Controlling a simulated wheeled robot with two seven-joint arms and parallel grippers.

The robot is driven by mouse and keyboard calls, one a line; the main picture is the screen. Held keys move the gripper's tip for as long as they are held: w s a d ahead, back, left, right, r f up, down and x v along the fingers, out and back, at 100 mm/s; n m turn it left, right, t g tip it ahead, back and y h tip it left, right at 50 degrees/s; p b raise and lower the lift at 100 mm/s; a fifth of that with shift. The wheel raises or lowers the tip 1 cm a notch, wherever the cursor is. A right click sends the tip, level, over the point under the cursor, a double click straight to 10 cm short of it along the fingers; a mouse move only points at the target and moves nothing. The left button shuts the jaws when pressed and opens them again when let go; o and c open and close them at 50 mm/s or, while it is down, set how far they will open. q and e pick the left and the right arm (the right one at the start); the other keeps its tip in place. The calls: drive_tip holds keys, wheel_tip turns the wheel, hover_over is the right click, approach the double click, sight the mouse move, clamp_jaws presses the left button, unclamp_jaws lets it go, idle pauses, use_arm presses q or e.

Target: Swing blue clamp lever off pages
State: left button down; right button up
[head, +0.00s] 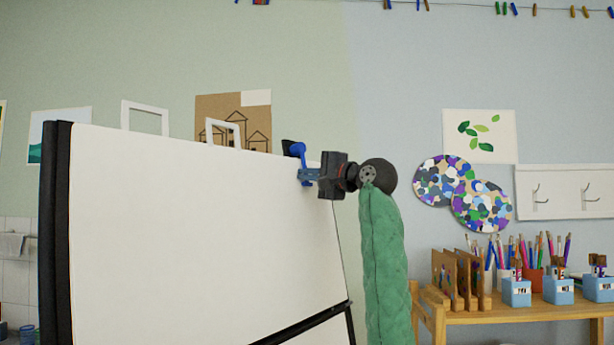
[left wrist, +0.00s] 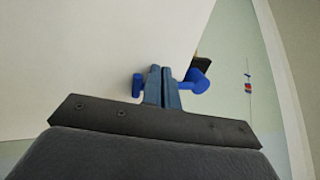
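A large white pad of pages (head: 190,215) stands tilted on a black-framed easel. At its top right edge is a blue clamp lever (head: 298,149), with a dark clamp piece behind it. My left gripper (head: 307,174) is at the lever, its fingers pointing left across it. In the left wrist view, the two blue-grey fingers (left wrist: 162,82) are together with only a thin line between them. A blue round end (left wrist: 197,82) of the lever shows to their right and a blue knob (left wrist: 138,84) to their left. The fingers hide the part between; contact is unclear. My right gripper is not in view.
A wooden table (head: 520,306) at the right holds blue pots of pencils and brushes and a wooden rack. Round spotted palettes (head: 481,206) and a white hook rail (head: 567,192) hang on the wall behind. Open space lies between easel and table.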

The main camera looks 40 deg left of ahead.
use_arm(q)
drive_tip(key=shift+a, duration=0.2)
drive_tip(key=shift+w, duration=0.9)
drive_tip(key=shift+w, duration=0.9)
drive_tip(key=shift+w+r, duration=0.3)
drive_tip(key=shift+w, duration=0.55)
drive_tip(key=shift+w+r, duration=0.1)
